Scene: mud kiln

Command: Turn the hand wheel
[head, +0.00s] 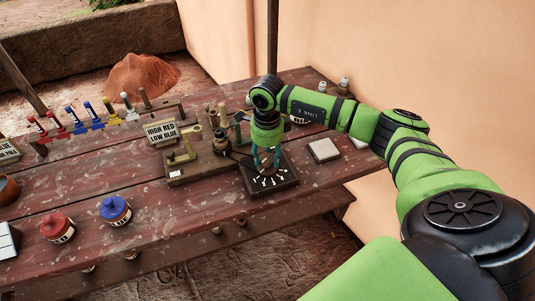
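The hand wheel's dark square base (284,182) with white dial marks sits on the table near its front edge. A small brownish part, which looks like the wheel, shows just above the base and is mostly hidden by my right gripper (266,166). That gripper points straight down over the base, its teal fingers around or against the wheel. The fingers look bowed apart higher up, but I cannot tell whether the tips are closed on the rim. My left gripper is not in view.
A wall rises behind.

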